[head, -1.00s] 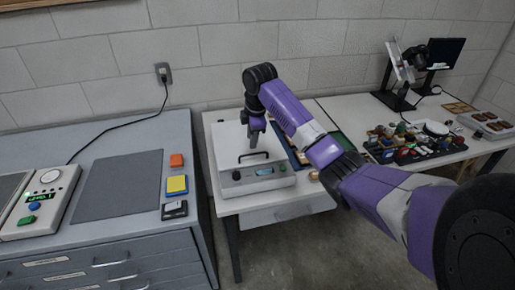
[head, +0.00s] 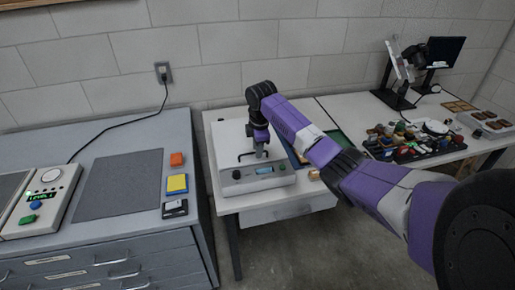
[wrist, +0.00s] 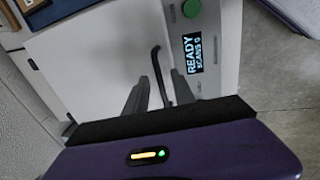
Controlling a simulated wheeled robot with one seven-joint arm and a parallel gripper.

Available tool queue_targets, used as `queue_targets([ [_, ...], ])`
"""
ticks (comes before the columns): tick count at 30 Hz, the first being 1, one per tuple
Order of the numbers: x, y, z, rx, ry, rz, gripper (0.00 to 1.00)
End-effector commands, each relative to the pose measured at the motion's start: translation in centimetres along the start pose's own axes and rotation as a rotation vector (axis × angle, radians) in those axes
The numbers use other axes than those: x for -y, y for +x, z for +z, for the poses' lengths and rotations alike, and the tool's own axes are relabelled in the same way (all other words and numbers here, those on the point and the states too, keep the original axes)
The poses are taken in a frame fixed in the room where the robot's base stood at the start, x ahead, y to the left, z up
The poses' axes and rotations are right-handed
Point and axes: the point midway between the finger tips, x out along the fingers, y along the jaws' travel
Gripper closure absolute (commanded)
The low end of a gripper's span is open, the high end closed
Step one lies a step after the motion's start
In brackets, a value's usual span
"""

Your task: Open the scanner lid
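The scanner (head: 237,189) is a white flat box on the white table, with knobs and a small blue display on its front panel. Its lid (head: 230,137) lies flat and shut, and shows as a broad pale surface in the wrist view (wrist: 90,62). The black lid handle (head: 244,155) is a bar near the lid's front edge. My gripper (head: 261,154) points down at the handle's right part. In the wrist view its two grey fingers (wrist: 160,90) are apart, with the handle (wrist: 157,66) running between them. Contact cannot be told.
The scanner display (wrist: 194,52) reads READY. A grey drawer cabinet (head: 150,240) with a dark mat (head: 118,186) stands to the left. A tray of small objects (head: 415,148) is on the right table. Floor shows between cabinet and table.

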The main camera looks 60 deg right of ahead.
Motion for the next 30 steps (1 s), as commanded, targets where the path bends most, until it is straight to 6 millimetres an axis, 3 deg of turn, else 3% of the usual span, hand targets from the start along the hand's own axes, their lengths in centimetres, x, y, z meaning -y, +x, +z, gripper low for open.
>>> queue_targets([
  [2,0.0,-0.01,-0.02,0.0,0.0,0.0,0.69],
  [7,0.0,-0.03,-0.01,0.0,0.0,0.0,1.0],
  [30,0.05,-0.05,-0.02,0.0,0.0,-0.002,1.0],
])
